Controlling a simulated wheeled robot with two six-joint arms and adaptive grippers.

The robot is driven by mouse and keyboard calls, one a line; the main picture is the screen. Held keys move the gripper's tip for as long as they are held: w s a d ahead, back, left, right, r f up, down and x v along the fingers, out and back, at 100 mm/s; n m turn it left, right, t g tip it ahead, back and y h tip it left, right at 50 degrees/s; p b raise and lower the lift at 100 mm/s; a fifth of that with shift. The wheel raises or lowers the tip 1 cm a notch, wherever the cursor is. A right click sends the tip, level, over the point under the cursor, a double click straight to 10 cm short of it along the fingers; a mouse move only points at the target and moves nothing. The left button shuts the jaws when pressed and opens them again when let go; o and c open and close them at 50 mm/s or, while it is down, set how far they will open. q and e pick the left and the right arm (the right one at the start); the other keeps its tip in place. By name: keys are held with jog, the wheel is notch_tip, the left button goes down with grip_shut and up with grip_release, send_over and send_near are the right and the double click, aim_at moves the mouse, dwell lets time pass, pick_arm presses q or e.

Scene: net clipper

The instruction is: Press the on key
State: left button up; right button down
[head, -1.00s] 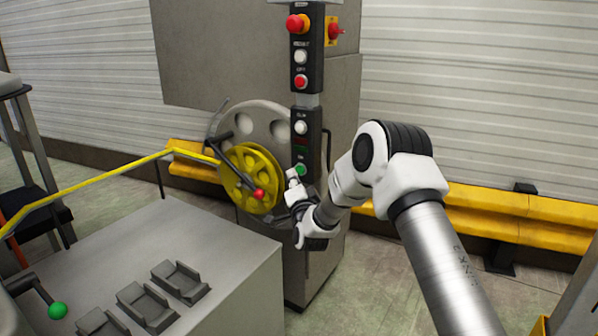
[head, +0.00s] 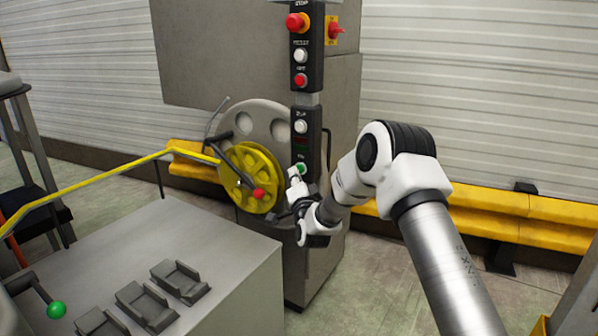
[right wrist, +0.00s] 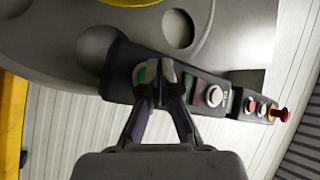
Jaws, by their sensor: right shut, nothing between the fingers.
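The on key is a green button (head: 301,167) low on the black control panel (head: 315,148) of the grey machine. My right gripper (head: 294,174) is shut and empty, with its fingertips right at the green button, just below and left of it in the head view. In the right wrist view the fingertips (right wrist: 156,77) overlap the panel, and part of the green button (right wrist: 143,75) shows by the left fingertip. I cannot tell whether they touch it. My left gripper is not in view.
A white button (head: 300,126) sits above the green one. Higher up are a red button (head: 300,80), another white button (head: 300,55) and a red mushroom stop (head: 297,23). A yellow wheel (head: 250,180) with a red-knobbed crank stands just left of the gripper.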

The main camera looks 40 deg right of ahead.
jog(key=shift+w+d, duration=0.15)
jog(key=shift+d, duration=0.2)
dwell(0.6)
dwell(0.3)
jog(key=shift+s+a+b, duration=0.3)
jog(key=shift+s+a, duration=0.05)
jog(key=shift+a, duration=0.4)
jog(key=a, duration=0.1)
jog(key=s+a, duration=0.1)
jog(key=a, duration=0.1)
jog(key=s+a+b, duration=0.1)
jog(key=shift+a, duration=0.35)
jog(key=shift+w, duration=0.1)
dwell(0.4)
